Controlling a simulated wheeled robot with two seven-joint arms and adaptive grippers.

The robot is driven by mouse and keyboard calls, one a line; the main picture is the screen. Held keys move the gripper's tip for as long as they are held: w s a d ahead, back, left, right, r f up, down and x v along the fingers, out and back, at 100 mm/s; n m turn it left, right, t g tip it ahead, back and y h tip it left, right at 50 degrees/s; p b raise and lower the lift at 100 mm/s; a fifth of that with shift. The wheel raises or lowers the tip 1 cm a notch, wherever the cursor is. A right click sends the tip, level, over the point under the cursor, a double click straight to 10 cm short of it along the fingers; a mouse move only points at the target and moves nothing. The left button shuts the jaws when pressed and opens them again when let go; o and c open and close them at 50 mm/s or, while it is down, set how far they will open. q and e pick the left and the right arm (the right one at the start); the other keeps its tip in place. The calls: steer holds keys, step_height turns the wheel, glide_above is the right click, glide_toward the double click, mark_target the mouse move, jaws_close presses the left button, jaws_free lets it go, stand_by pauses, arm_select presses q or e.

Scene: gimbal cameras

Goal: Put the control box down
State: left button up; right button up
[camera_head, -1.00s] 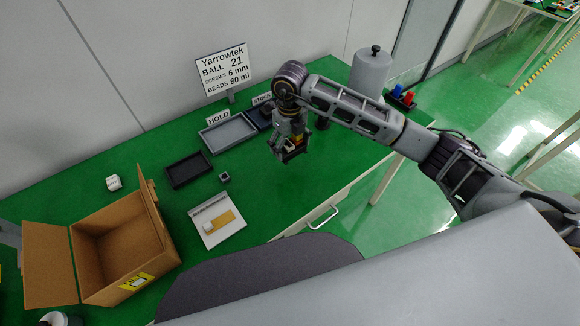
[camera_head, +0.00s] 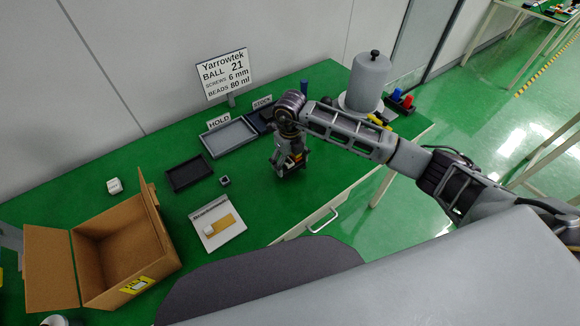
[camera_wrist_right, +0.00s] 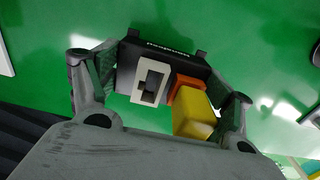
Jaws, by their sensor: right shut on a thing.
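The control box is a dark box with a white rocker switch and an orange-and-yellow part on its face. It shows in the right wrist view (camera_wrist_right: 188,65) between the two fingers of my right gripper (camera_wrist_right: 163,88), which is shut on it. In the head view, my right gripper (camera_head: 288,166) points down over the green table, and the control box (camera_head: 292,171) is mostly hidden by it. The box is low, at or just above the table top; I cannot tell whether it touches. My left gripper is not in view.
The green table (camera_head: 262,215) is bare around the box. To its left are a small dark cube (camera_head: 224,181), a black tray (camera_head: 189,171), a grey HOLD tray (camera_head: 228,138) and a white board (camera_head: 217,236). An open carton (camera_head: 160,262) stands front left, a grey canister (camera_head: 369,80) back right.

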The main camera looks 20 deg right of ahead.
mark_target(290, 162)
steer(key=shift+f, duration=1.5)
steer(key=shift+f, duration=0.15)
steer(key=o, duration=1.1)
steer(key=shift+c, duration=0.2)
